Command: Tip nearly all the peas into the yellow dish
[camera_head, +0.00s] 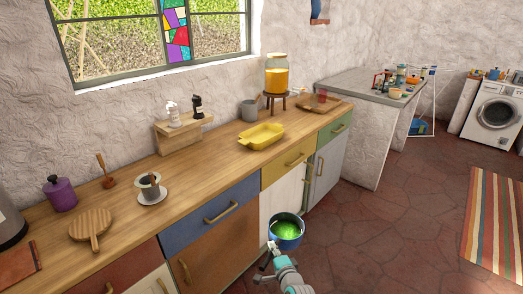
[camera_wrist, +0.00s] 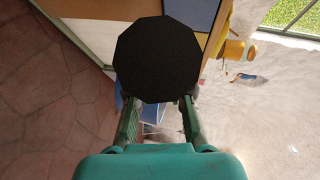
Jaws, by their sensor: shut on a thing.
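My gripper (camera_head: 271,249) is shut on a dark blue pan (camera_head: 299,241) in front of the counter, below the level of its top. Green peas (camera_head: 288,230) show inside the pan, which looks roughly upright. The yellow dish (camera_head: 262,136) is a rectangular dish with end handles. It stands on the wooden counter behind and above the pan, apart from it, and its visible inside looks empty. In the wrist view, a black many-sided shape (camera_wrist: 157,58) lies beyond my gripper's fingers (camera_wrist: 158,112) and hides much of what is behind; I cannot tell which part it is.
Drawers and doors face the pan. The floor to the right is open.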

